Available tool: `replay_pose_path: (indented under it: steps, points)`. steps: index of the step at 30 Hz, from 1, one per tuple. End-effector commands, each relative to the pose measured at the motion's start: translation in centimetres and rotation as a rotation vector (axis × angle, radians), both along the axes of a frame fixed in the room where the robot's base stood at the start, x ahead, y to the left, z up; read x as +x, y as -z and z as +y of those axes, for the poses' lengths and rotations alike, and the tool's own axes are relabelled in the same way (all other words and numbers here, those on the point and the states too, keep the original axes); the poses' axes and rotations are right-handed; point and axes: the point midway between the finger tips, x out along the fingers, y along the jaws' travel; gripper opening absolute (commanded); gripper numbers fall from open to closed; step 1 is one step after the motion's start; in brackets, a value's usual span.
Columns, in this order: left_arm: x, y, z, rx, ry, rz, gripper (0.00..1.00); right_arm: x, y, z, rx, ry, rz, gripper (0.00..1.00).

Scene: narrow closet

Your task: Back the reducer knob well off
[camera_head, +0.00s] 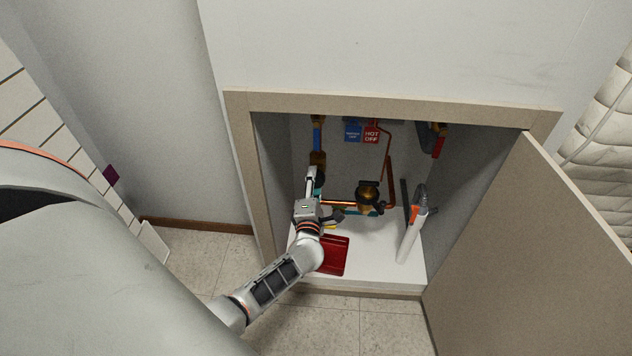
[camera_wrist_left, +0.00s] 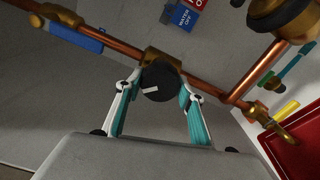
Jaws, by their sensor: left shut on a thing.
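The reducer knob (camera_wrist_left: 160,82) is a dark round knob with a white mark, on a brass body (camera_wrist_left: 158,58) in the copper pipe line. My left gripper (camera_wrist_left: 160,92) has one finger on each side of the knob and is shut on it. In the head view my left gripper (camera_head: 314,184) reaches into the open cabinet at the left pipe, and it mostly hides the knob there. The mark on the knob points sideways in the left wrist view. My right gripper is not in view.
The cabinet frame (camera_head: 243,150) and open door (camera_head: 540,230) bound the space. Inside are a blue valve handle (camera_head: 317,136), hanging blue (camera_head: 353,132) and red tags (camera_head: 372,133), a brass fitting (camera_head: 369,192), a white-and-orange tool (camera_head: 408,240) and a red tray (camera_head: 336,262) on the floor.

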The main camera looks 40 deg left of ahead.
Motion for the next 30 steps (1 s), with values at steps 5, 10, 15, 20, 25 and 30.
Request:
replay_pose_path:
  steps: [5,10,15,20,25,30]
  points:
    - [-0.09,0.30,-0.11,-0.066,0.002,-0.037,0.16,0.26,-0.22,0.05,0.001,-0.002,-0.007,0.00]
    - [-0.06,0.22,-0.11,-0.102,0.002,-0.059,0.16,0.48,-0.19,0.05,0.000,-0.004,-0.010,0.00]
    - [-0.04,0.17,-0.12,-0.115,0.002,-0.067,0.16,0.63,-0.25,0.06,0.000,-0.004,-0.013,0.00]
    - [-0.03,0.15,-0.12,-0.116,0.002,-0.068,0.16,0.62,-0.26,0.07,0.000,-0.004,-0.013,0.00]
    - [-0.02,0.15,-0.13,-0.115,0.002,-0.067,0.16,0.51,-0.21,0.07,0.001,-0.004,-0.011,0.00]
    - [-0.01,0.11,-0.10,-0.113,0.001,-0.068,0.55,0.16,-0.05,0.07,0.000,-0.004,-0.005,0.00]
